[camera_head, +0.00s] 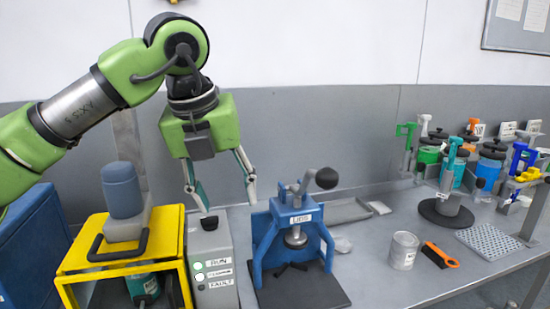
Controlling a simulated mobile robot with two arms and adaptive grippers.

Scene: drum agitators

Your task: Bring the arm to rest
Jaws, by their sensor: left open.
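My left arm (85,103) comes in from the left, bends at a green joint and hangs down at the wrist. Its left gripper (229,205) points down with its two thin fingers spread apart and nothing between them. The left fingertip is just above or at the top of the grey control box (211,262), close to its black knob (209,223); I cannot tell whether they touch. My right gripper does not show.
A yellow frame (163,240) with a grey-blue motor (123,190) stands left of the box. A blue press (292,235) with a black-knobbed lever stands right. Further right are a metal can (403,250), an orange-handled brush (440,255) and a round-based stand (446,213). A wall closes the back.

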